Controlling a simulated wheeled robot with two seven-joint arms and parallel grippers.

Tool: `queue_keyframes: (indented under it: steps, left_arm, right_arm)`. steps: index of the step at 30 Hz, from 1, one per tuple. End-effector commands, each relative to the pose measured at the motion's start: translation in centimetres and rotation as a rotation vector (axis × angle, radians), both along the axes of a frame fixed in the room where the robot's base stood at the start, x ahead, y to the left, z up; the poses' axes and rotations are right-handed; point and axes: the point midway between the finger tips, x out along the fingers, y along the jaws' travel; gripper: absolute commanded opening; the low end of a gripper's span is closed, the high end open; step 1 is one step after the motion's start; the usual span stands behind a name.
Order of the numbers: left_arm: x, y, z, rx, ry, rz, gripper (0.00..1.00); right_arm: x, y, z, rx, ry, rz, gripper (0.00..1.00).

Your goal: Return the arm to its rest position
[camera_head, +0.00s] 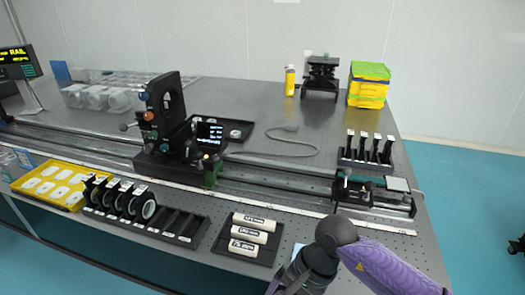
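My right arm comes in from the lower right, with a purple link and a dark grey wrist joint. Its gripper (286,286) is cut off at the bottom edge, in front of the table's near edge, so I cannot tell whether its fingers are open or shut or whether it holds anything. My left arm and gripper are not in view.
The optical table (345,118) carries a long rail with a black mount (163,120) and a carriage (375,192). Near the front edge lie a tray of white cylinders (248,240), a lens rack (130,205) and a yellow tray (52,183). Floor (475,185) at right is mostly clear.

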Motion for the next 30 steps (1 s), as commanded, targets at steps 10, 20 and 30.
queue_keyframes:
  steps: [10, 20, 30]
  left_arm:
    - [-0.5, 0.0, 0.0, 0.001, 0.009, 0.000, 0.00]
    - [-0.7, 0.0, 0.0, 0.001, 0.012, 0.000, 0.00]
    - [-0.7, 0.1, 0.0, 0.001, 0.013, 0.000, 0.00]
  right_arm:
    - [0.5, 6.4, -2.9, 0.651, 0.904, -1.115, 0.98]
    - [-5.8, -7.3, -22.9, -0.663, -1.367, 1.810, 0.98]
    - [-30.0, -13.0, -31.9, -0.330, -0.432, 0.904, 0.98]
